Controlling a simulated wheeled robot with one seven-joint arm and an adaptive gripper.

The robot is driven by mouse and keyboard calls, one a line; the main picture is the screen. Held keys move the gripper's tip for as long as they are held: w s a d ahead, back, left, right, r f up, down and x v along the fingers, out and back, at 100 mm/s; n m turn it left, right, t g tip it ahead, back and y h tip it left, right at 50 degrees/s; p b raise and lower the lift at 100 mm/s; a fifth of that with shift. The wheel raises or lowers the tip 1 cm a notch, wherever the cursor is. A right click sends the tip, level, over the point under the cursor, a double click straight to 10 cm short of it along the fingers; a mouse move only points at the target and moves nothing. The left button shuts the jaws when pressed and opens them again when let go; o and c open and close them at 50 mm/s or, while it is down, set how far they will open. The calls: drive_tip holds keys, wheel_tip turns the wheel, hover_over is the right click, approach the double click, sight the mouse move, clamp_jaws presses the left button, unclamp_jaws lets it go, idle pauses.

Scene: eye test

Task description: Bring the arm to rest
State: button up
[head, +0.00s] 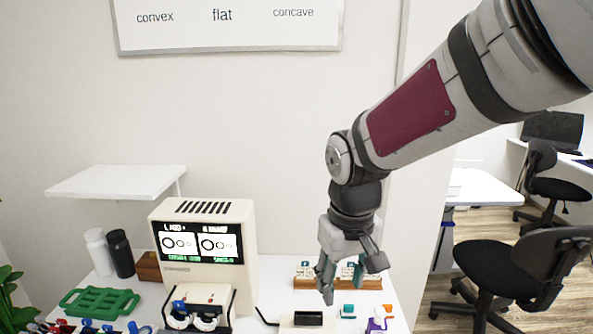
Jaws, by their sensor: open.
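My gripper (348,283) hangs from my arm, which reaches in from the upper right. Its fingers are spread open and point down.
A beige machine (246,240) with a lit screen stands on the white table (268,298). A green tray (100,303), dark bottle (121,254) and white bottle (98,251) are at left. Office chairs (500,272) stand at right.

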drive_tip(key=s+d+r+m+t, duration=0.1)
drive_tip(key=s+d+r+m, duration=0.1)
drive_tip(key=s+d, duration=0.3)
drive_tip(key=s+d+r+m+t, duration=0.2)
drive_tip(key=s+d+r, duration=0.3)
drive_tip(key=s, duration=0.7)
drive_tip(key=shift+s+d, duration=0.4)
drive_tip(key=shift+d, duration=0.4)
drive_tip(key=w+a+f+n+g+b, duration=0.15)
drive_tip(key=w+a+f, duration=0.25)
drive_tip(key=w+a, duration=0.4)
drive_tip(key=w+a+f+n+g+b, duration=0.1)
drive_tip(key=w+a+f+n+g, duration=0.25)
drive_tip(key=w, duration=0.75)
drive_tip(key=w+a+f, duration=0.4)
drive_tip(key=a+f, duration=0.5)
drive_tip(key=shift+n, duration=0.4)
drive_tip(key=f, duration=1.3)
drive_tip(key=shift+s+f, duration=0.1)
drive_tip(key=shift+s, duration=0.15)
drive_tip(key=shift+c, duration=0.6)
